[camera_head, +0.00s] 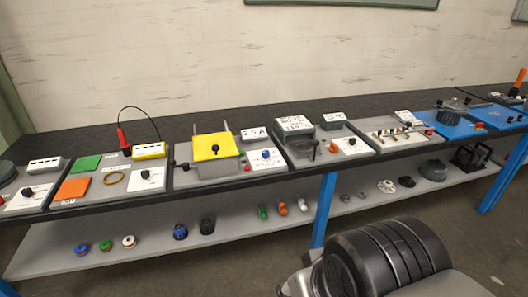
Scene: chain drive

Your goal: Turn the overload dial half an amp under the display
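A small white display (254,133) stands at the back of a grey station on the bench, left of the middle of the view. It seems to read 7.5 A, but the first digit is too small to be sure. Just in front of it, a blue dial (266,154) sits on a white scale plate. The plate's marks and the dial's pointer are too small to read. My gripper is not in view; only a dark ribbed part of my arm shows at the bottom right, well apart from the dial.
A yellow-topped grey box (214,147) stands left of the dial. A red button (248,168) lies at the dial's lower left. A grey machine (294,137) with a white label stands to the right. Several coloured parts rest on the lower shelf (340,205). The space above the dial looks clear.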

